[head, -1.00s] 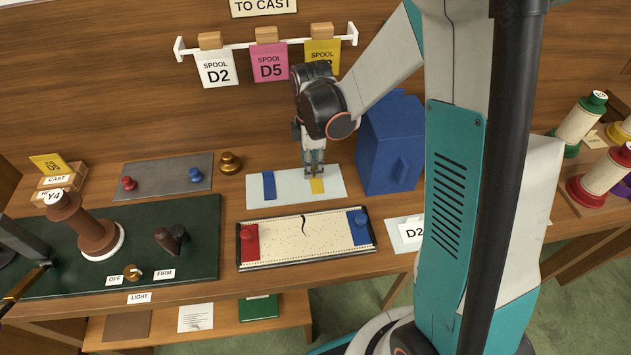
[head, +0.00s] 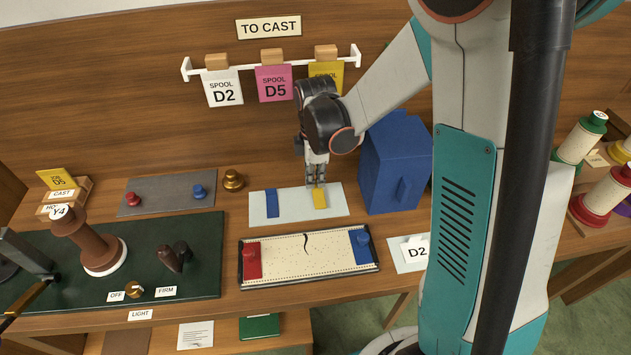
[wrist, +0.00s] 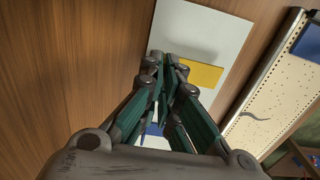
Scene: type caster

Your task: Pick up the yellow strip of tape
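The yellow strip of tape (head: 320,199) lies on the right part of a pale card (head: 294,207) on the bench. A blue strip (head: 272,204) is on the card's left part. My gripper (head: 316,182) points down at the far end of the yellow strip and hides that end. In the wrist view, the fingers (wrist: 167,75) converge and look shut, beside the yellow strip (wrist: 203,75). I cannot tell whether the fingertips touch or hold the strip. The visible part of the strip looks flat on the card.
A blue box (head: 394,165) stands close on the right of the card. A perforated board (head: 305,262) with red and blue knobs lies in front. A grey plate (head: 168,193) and brass knob (head: 233,180) are on the left. Spool tags (head: 273,84) hang from a rail behind.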

